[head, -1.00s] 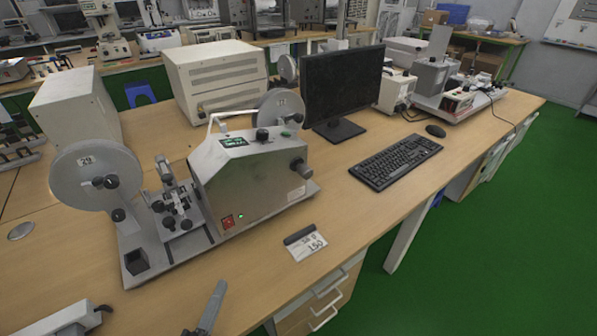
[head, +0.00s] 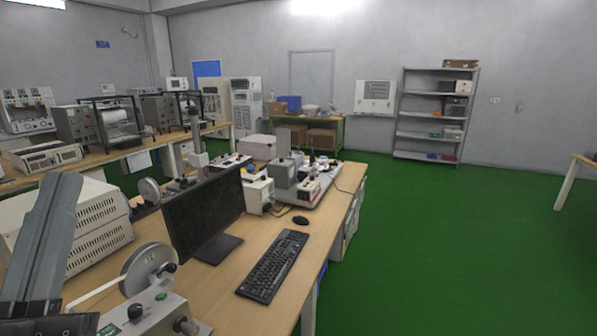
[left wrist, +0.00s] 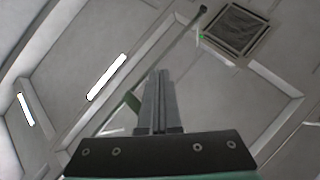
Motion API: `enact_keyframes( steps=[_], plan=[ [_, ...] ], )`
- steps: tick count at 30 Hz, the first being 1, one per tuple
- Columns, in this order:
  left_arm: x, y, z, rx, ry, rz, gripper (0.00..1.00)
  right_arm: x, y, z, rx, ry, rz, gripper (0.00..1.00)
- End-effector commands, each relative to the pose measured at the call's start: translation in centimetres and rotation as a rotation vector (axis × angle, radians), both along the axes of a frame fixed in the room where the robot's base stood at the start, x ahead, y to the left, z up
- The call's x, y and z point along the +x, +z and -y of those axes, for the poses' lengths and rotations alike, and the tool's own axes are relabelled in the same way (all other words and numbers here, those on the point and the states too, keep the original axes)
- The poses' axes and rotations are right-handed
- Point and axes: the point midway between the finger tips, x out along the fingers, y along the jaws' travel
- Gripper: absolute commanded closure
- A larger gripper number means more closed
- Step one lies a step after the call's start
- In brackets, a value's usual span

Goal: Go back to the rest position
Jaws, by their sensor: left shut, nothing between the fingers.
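My left gripper (head: 62,184) stands at the left edge of the head view, its long grey fingers pointing up. The fingers are shut together and empty. In the left wrist view the left gripper (left wrist: 158,76) points toward the ceiling, with nothing near its tips. In the head view it hides part of the beige box (head: 100,225) behind it. My right gripper shows in neither view.
The wooden bench (head: 228,278) carries a grey tester (head: 155,312) with a disc, a black monitor (head: 205,215), a keyboard (head: 272,265) and a mouse (head: 301,220). Shelves (head: 432,115) stand at the far wall. The green floor (head: 440,240) at right is clear.

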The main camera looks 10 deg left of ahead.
Motion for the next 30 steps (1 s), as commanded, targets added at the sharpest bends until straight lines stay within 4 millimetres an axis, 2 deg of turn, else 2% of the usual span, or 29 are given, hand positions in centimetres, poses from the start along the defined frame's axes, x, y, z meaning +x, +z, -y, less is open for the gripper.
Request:
enact_keyframes(
  steps=[1,2,3,5,7,14,24,27,30],
  plan=[
    [-0.9,3.5,1.1,-0.031,-0.105,0.062,1.00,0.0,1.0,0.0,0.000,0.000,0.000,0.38],
    [-1.3,4.8,1.9,-0.052,-0.188,0.092,1.00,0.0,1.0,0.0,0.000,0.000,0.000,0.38],
    [-1.6,5.5,3.4,-0.084,-0.324,0.114,1.00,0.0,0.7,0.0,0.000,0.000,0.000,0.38],
    [-0.9,4.5,5.8,-0.156,-0.539,0.076,1.00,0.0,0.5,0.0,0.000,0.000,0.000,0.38],
    [-0.8,8.1,5.8,-0.198,-0.584,0.073,1.00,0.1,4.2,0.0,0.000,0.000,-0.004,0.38],
    [-0.8,17.2,5.8,-0.195,-0.577,0.072,1.00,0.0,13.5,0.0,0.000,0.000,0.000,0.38],
    [-0.7,34.3,5.8,-0.194,-0.575,0.071,1.00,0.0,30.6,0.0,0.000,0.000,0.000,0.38],
    [-0.7,38.5,5.8,-0.194,-0.574,0.071,1.00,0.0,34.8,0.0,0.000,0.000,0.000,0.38],
    [-0.7,41.3,5.7,-0.194,-0.574,0.071,1.00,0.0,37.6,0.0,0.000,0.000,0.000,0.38]
  ],
)
